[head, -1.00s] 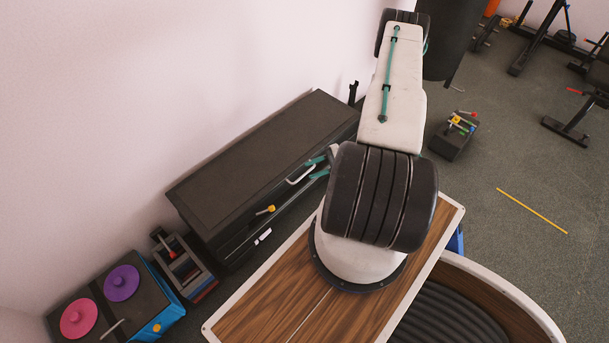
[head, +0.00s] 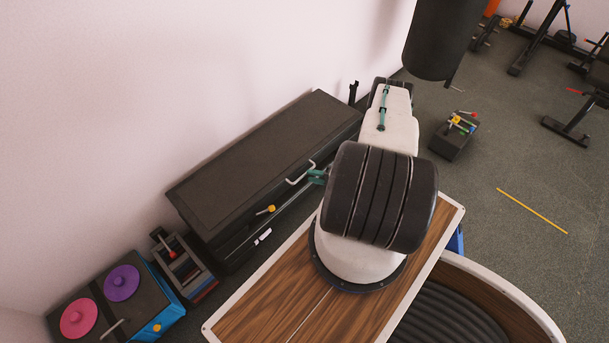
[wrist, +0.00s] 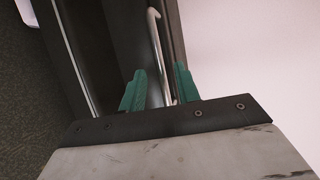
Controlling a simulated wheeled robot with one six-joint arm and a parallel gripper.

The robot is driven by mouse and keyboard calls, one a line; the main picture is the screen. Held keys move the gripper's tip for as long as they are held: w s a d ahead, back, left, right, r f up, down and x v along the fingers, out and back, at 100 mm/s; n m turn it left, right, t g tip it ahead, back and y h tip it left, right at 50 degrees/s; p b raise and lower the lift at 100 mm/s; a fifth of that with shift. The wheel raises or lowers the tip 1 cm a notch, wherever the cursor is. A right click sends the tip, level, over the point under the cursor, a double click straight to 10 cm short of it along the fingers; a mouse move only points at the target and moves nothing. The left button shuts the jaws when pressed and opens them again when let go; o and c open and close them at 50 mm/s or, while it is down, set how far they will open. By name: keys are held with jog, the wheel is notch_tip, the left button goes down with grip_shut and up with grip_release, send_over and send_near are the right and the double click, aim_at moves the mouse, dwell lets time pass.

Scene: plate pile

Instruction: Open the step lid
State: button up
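The step is a long black box (head: 228,238) against the wall, with a flat dark lid (head: 265,150) on top that looks closed. A pale metal bar handle (head: 299,176) is on its front near the lid's edge, and it also shows in the wrist view (wrist: 157,50). My gripper (head: 316,176) is at the right end of the handle, partly hidden by my arm. In the wrist view my gripper's teal fingers (wrist: 160,85) are apart, with the handle bar running between them, closer to the right finger. I cannot tell whether they touch.
A yellow-knobbed item (head: 266,210) is at the box's front. A grey rack (head: 183,265) and a blue-sided box with pink and purple discs (head: 158,318) stand at the left. A black punching bag (head: 437,40) hangs beyond my arm.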

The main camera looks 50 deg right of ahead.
aim_at(305, 174)
jog(key=shift+x, duration=2.15)
grip_shut()
